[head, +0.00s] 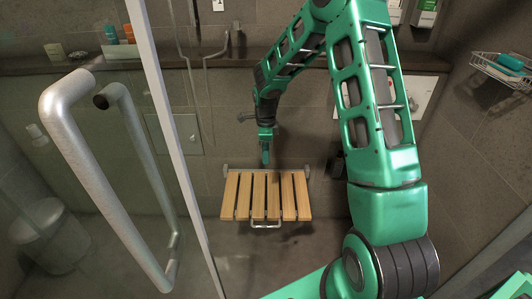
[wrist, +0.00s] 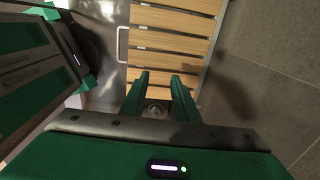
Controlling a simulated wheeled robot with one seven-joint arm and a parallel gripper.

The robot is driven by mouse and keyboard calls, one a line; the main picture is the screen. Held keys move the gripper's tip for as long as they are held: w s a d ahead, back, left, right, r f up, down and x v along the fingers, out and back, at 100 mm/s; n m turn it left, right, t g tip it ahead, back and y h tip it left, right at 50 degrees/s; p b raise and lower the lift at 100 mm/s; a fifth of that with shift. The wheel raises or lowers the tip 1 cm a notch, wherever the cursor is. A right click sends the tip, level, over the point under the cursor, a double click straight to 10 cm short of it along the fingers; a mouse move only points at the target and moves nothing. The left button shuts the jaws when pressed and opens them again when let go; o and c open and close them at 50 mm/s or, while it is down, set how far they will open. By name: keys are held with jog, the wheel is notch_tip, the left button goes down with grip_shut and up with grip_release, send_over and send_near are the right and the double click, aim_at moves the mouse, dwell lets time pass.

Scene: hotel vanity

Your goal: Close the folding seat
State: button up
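The folding seat (head: 244,194) is a slatted wooden seat on the tiled wall in the head view. It is folded down, with its slats lying roughly flat and a metal loop handle (head: 266,226) at its front edge. My gripper (head: 266,160) hangs over the seat's back edge, near the wall. In the wrist view the seat's slats (wrist: 172,48) lie beyond my fingers, and the loop handle (wrist: 121,45) shows at the left. My gripper's two green fingers (wrist: 160,88) are apart with nothing held between them. Whether a finger touches the seat cannot be told.
A glass door with a thick metal handle (head: 75,140) stands at the left. A ledge (head: 220,63) with bottles runs along the back wall. A wire soap rack (head: 497,66) is on the right wall. A bin (head: 47,235) shows behind the glass. Floor before the seat looks clear.

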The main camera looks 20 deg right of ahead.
jog(key=shift+r, duration=0.1)
notch_tip(320, 180, up, 11)
jog(key=s, duration=0.1)
jog(key=shift+a, duration=0.25)
